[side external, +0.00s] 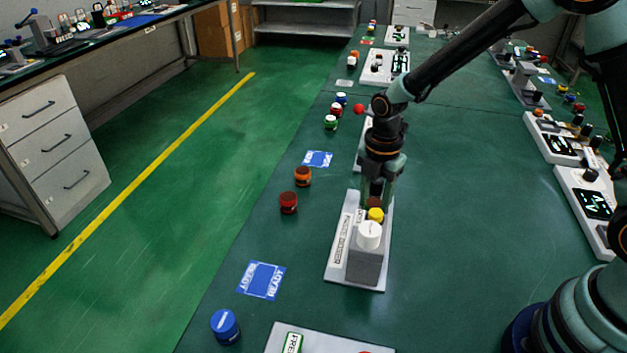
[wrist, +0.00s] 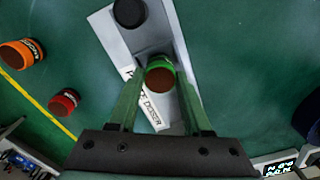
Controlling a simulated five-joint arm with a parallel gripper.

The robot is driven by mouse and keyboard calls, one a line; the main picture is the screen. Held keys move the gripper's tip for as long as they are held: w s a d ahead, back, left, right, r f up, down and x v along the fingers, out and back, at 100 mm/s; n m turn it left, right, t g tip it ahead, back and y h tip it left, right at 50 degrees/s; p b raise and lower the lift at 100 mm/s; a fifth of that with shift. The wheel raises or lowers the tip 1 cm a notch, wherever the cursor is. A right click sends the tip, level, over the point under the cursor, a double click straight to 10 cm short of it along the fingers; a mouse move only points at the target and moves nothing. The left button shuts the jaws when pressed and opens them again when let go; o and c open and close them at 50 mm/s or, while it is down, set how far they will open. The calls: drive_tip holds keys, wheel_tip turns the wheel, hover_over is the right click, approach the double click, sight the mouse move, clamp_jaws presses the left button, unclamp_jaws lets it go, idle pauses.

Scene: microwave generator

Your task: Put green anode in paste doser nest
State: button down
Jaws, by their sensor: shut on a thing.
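The green anode (wrist: 160,75), a short green cylinder with a brown top, is between the two fingers of my gripper (wrist: 160,92) in the wrist view. My gripper is shut on it. The paste doser (wrist: 178,30) is a pale plate with lettering along one edge, beneath the held anode. In the side view the paste doser (side external: 342,270) carries a grey block, a white cylinder and a yellow piece. My gripper (side external: 376,197) is over its far part, behind the yellow piece. The nest is hidden, and I cannot tell whether the anode touches it.
Orange (side external: 303,176) and red (side external: 288,203) cylinders stand left of the doser. A blue-and-white card (side external: 262,280) and a blue cylinder (side external: 225,326) lie nearer the camera. White devices (side external: 588,208) line the right side. The table right of the doser is clear.

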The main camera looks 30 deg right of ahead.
sight(374, 203)
drive_tip(key=shift+f, duration=0.35)
drive_tip(key=shift+c, duration=1.3)
unclamp_jaws()
wheel_tip(374, 203, up, 11)
drive_tip(key=s+d+r+m+t, duration=0.2)
drive_tip(key=s+r+m, duration=0.3)
drive_tip(key=m, duration=0.5)
drive_tip(key=s+d+r+m+t, duration=0.3)
drive_tip(key=s+d+r+m, duration=0.1)
drive_tip(key=m, duration=0.7)
drive_tip(key=s+r, duration=0.1)
drive_tip(key=s, duration=0.1)
drive_tip(key=shift+s+d+r+m+t, duration=0.2)
drive_tip(key=shift+s+m+t, duration=0.1)
drive_tip(key=shift+s, duration=0.1)
